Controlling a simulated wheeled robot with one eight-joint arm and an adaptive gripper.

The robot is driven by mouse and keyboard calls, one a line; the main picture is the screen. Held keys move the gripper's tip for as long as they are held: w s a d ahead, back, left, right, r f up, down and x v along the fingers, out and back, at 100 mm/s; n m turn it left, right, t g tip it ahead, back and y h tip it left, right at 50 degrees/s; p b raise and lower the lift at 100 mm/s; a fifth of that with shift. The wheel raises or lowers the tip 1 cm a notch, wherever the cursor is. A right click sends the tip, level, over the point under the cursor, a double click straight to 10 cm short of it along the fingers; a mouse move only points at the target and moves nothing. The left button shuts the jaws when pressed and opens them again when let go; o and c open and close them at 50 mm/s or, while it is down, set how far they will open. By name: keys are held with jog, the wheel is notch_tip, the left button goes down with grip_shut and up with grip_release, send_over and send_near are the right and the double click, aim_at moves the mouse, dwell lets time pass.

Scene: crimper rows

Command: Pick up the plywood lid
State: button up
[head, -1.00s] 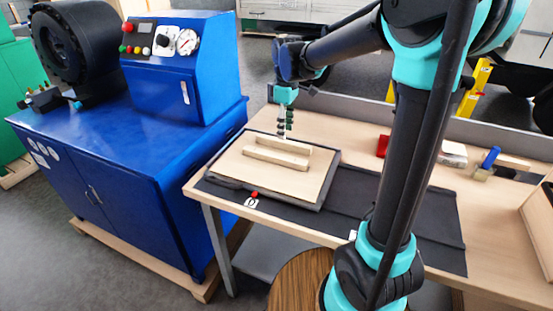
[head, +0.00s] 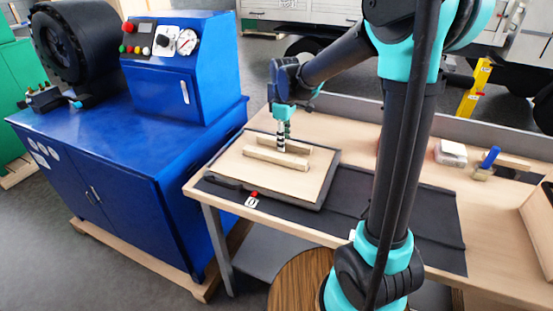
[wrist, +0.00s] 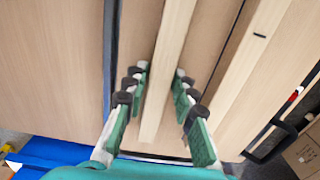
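The plywood lid (head: 233,172) is a pale flat board with two parallel wooden battens on top. It lies on a dark flat case on the table. In the wrist view the lid (wrist: 135,40) fills the middle. My gripper (head: 281,149) is over the lid at the rear batten (head: 300,149). In the wrist view my open gripper (wrist: 157,90) has green-padded fingers on both sides of that batten (wrist: 166,65), with gaps on each side. The front batten (head: 274,159) is clear of the fingers. Exact fingertip height above the board is hard to tell.
A dark mat (head: 425,215) lies under the case on the wooden table (head: 345,125). A blue-handled tool (head: 488,162) and a small pale box (head: 451,153) sit at the right. A blue machine (head: 140,130) stands left of the table. My arm hides part of the table.

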grip_shut()
